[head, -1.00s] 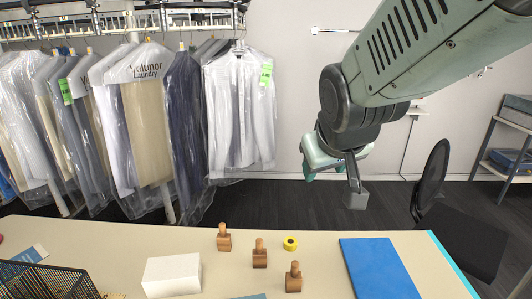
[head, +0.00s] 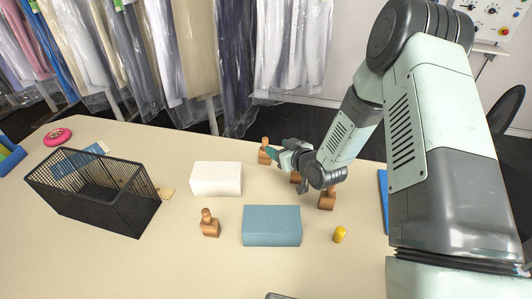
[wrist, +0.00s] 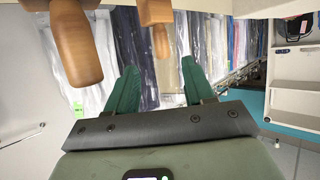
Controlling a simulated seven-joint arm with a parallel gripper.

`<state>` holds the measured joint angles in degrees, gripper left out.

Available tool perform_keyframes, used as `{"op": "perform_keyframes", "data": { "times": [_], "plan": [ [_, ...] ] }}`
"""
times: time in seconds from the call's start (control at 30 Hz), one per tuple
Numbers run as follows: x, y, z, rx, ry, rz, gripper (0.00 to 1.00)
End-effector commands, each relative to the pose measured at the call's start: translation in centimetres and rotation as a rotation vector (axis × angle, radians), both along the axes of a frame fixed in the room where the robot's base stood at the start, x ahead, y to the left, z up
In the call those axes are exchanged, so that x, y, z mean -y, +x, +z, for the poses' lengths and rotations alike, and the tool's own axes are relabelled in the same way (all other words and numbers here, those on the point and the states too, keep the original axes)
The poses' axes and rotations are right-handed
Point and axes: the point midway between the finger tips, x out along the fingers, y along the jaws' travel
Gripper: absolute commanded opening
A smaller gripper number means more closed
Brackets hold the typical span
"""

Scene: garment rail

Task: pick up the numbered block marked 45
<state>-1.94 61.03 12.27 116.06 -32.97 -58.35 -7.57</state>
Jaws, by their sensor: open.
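Several wooden, stamp-like blocks with knob handles are on the table: one at the back (head: 264,152), one partly hidden behind my gripper (head: 296,178), one to its right (head: 327,199) and one nearer the front (head: 209,224). No number is readable on any, so I cannot tell which is 45. My gripper (head: 272,153) is low over the table by the back blocks, its green fingertips close to the back one; contact is unclear. In the wrist view my gripper (wrist: 160,68) is open and empty between its green fingers. Two wooden handles (wrist: 75,45) (wrist: 157,25) show above the fingers.
A white box (head: 216,179), a teal box (head: 272,226) and a yellow cylinder (head: 339,234) stand near the blocks. A black mesh basket (head: 90,190) and pink roll (head: 57,137) are at left. A blue flat item (head: 384,190) lies right. Bagged garments (head: 200,50) hang behind.

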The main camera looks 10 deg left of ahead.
Motion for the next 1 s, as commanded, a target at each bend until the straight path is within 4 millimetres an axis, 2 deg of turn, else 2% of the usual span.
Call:
{"op": "perform_keyframes", "data": {
  "times": [0.23, 0.53, 0.7, 0.83, 1.0],
  "plan": [
    [-2.5, 2.3, -1.5, 0.004, 0.006, 0.004, 0.53],
    [-4.3, 4.0, -2.7, 0.001, 0.005, 0.002, 0.53],
    [-6.0, 5.6, -3.9, 0.003, 0.004, 0.003, 0.53],
    [-6.8, 6.6, -4.3, 0.002, 0.005, 0.001, 0.53],
    [-7.0, 6.8, -4.5, 0.001, 0.005, 0.001, 0.53]
  ]
}}
